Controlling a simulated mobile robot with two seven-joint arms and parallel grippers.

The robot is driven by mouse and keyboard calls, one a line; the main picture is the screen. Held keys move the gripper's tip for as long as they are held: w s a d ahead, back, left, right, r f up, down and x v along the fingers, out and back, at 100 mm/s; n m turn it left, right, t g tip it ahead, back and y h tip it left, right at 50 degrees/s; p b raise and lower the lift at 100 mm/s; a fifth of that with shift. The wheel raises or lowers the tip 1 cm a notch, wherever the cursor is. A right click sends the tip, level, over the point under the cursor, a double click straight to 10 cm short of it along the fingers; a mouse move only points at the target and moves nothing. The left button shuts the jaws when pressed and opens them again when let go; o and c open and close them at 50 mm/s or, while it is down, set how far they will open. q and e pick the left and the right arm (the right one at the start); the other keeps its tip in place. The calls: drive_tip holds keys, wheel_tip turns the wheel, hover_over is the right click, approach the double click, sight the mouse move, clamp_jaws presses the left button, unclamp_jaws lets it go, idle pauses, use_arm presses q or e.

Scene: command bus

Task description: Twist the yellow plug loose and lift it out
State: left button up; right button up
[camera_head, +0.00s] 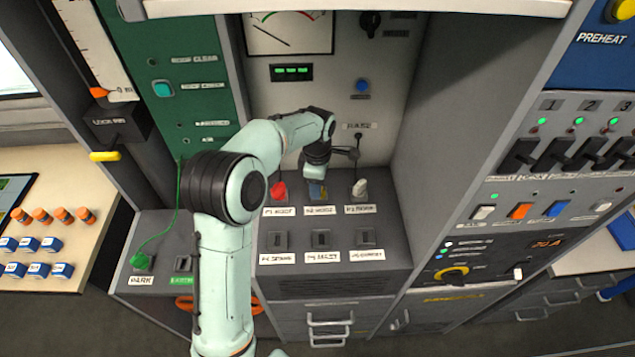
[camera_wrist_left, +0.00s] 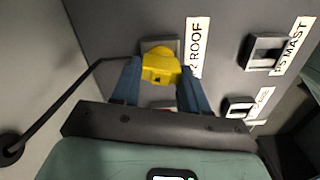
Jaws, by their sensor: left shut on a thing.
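The yellow plug (camera_wrist_left: 160,66) sits between the two blue-grey fingers of my left gripper (camera_wrist_left: 156,84), which is shut on it. The plug is at a square socket (camera_wrist_left: 151,44) beside a label reading "2 ROOF" in the left wrist view. I cannot tell how deep it sits. In the head view my left gripper (camera_head: 317,190) points down at the middle of the back row of the grey socket panel (camera_head: 292,258), mostly hiding the plug.
A red plug (camera_head: 278,191) stands left of my left gripper and a white plug (camera_head: 360,187) stands right of it. Several empty sockets form the front row. A green plug (camera_head: 140,262) with a cord is at the lower left. A grey wall (camera_head: 440,120) rises on the right.

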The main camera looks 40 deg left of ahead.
use_arm(q)
drive_tip(key=shift+n, duration=0.7)
drive_tip(key=shift+d+n, duration=0.1)
drive_tip(key=shift+n, duration=0.9)
use_arm(e)
drive_tip(key=shift+w+r, duration=0.1)
use_arm(q)
drive_tip(key=shift+r+p, duration=0.6)
drive_tip(key=shift+r, duration=0.45)
use_arm(e)
drive_tip(key=shift+w+r, duration=0.6)
drive_tip(key=shift+r, duration=0.1)
use_arm(q)
drive_tip(key=shift+r, duration=0.4)
drive_tip(key=shift+r+p, duration=0.85)
drive_tip(key=shift+r, duration=1.7)
use_arm(e)
drive_tip(key=shift+t, duration=0.3)
drive_tip(key=w+r, duration=0.2)
drive_tip(key=w, duration=0.1)
drive_tip(key=shift+w+r, duration=0.1)
drive_tip(key=shift+r, duration=0.25)
